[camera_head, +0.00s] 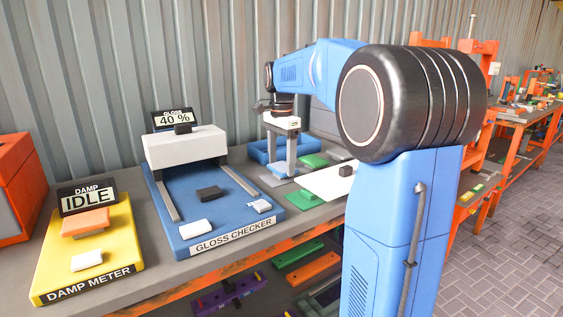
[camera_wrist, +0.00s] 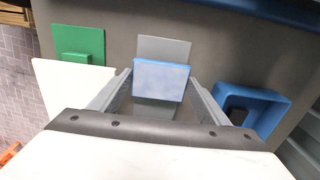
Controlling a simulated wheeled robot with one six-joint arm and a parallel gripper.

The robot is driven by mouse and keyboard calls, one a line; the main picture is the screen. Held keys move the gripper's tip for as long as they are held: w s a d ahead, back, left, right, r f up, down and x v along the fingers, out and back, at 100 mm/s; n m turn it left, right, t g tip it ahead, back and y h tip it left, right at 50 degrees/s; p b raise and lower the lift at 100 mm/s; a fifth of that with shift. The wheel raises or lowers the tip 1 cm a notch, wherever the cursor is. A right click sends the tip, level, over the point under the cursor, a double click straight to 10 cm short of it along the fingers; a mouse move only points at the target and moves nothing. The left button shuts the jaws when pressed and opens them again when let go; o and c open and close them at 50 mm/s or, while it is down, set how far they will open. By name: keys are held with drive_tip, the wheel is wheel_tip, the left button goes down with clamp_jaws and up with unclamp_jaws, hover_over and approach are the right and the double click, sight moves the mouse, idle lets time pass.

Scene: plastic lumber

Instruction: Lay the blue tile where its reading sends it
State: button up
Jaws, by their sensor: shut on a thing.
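My gripper (camera_head: 283,158) is over the bench right of the gloss checker. In the wrist view its fingers are shut on the sides of the blue tile (camera_wrist: 160,80), a pale, mottled blue piece. Below the tile is a flat grey plate (camera_wrist: 165,47), partly hidden by it; I cannot tell whether they touch. The gloss checker (camera_head: 228,222) has a display (camera_head: 174,119) that reads 40 %. The yellow damp meter (camera_head: 112,240) has a display (camera_head: 88,198) that reads IDLE.
In the wrist view, a green plate with a block (camera_wrist: 90,40) and a white plate (camera_wrist: 62,95) lie left. A blue tray (camera_wrist: 262,96) with a dark block inside stands right.

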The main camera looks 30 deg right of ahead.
sight(281, 167)
drive_tip(key=shift+f, duration=0.15)
drive_tip(key=o, duration=1.2)
drive_tip(key=shift+c, duration=0.2)
wheel_tip(281, 167, up, 12)
drive_tip(key=shift+s, duration=0.1)
